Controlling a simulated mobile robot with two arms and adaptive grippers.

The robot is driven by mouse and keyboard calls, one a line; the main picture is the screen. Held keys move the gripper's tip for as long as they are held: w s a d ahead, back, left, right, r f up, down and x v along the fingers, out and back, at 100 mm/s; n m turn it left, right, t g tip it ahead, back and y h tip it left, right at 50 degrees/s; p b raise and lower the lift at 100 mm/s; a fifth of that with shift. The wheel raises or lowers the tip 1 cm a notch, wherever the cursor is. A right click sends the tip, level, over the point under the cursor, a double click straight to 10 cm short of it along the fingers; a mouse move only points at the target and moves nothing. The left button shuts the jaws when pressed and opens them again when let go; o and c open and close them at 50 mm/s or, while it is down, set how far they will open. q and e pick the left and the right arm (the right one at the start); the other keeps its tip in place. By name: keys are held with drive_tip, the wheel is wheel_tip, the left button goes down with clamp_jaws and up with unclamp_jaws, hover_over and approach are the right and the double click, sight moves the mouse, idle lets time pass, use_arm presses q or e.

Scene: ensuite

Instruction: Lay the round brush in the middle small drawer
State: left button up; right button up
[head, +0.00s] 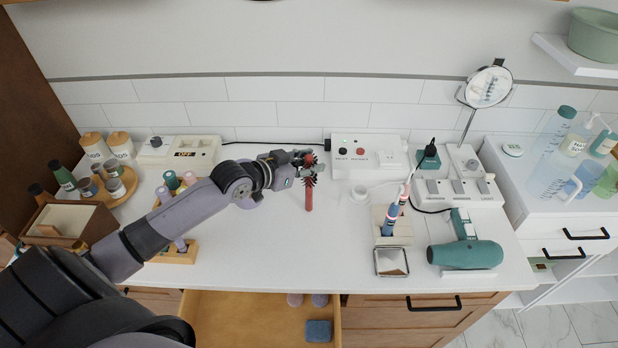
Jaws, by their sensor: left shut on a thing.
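The round brush (309,188) has a red handle and dark bristles. It is near the back of the white counter, its handle pointing toward the front. My left gripper (301,164) is shut on its bristle end. I cannot tell whether the brush touches the counter. A wooden drawer (245,317) stands open below the counter's front edge. In its right part are a blue block-like thing (318,331) and two purplish rounded things (306,300). I cannot tell whether this is the middle small drawer. My right gripper is not in view.
A white socket box (365,157) stands just right of the brush. A wooden holder (176,252) with bottles is left, partly behind my arm. A brush holder (392,228) and teal hair dryer (465,252) stand right. The counter's front middle is clear.

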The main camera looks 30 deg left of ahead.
use_arm(q)
clamp_jaws()
